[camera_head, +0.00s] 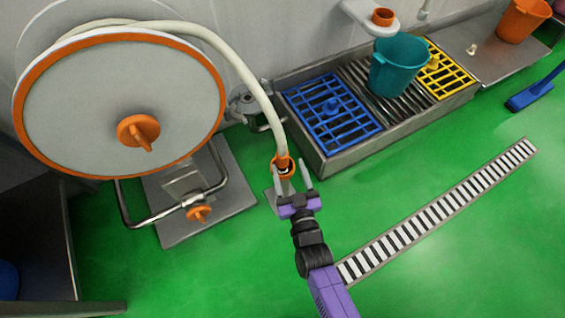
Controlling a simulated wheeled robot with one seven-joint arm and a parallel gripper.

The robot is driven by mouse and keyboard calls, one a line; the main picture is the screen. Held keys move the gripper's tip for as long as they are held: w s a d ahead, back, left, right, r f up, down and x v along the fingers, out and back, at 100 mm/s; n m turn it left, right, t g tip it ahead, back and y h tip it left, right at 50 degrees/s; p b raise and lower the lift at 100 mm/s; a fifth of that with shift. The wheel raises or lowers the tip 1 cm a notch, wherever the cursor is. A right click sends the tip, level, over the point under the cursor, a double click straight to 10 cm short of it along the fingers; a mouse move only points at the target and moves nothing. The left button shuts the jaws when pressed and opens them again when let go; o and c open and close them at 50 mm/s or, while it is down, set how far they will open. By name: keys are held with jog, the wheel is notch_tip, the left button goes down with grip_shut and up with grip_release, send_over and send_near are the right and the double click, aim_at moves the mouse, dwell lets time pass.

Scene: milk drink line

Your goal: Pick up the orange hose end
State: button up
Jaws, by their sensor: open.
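The orange hose end (283,162) hangs at the lower end of a cream hose (249,82) that comes off the top of a large reel (92,104) with an orange rim. My gripper (291,180) is open, its two grey fingers pointing up the picture at the hose end. The fingertips overlap the lower part of the hose end in this view. I cannot tell whether the fingers are around it, touching it or just in front of it.
The reel stands on a grey base plate (222,190) at left. A metal trough (395,132) with blue (330,108) and yellow (462,82) grates and a teal bucket (396,62) lies to the right. The green floor around the drain grating (440,207) is clear.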

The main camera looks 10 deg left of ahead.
aim_at(284, 160)
jog(key=x, duration=0.2)
jog(key=b+x, duration=0.1)
jog(key=x, duration=0.1)
jog(key=b+x, duration=0.1)
jog(key=shift+w+a, duration=0.3)
jog(key=shift+a, duration=0.15)
grip_shut()
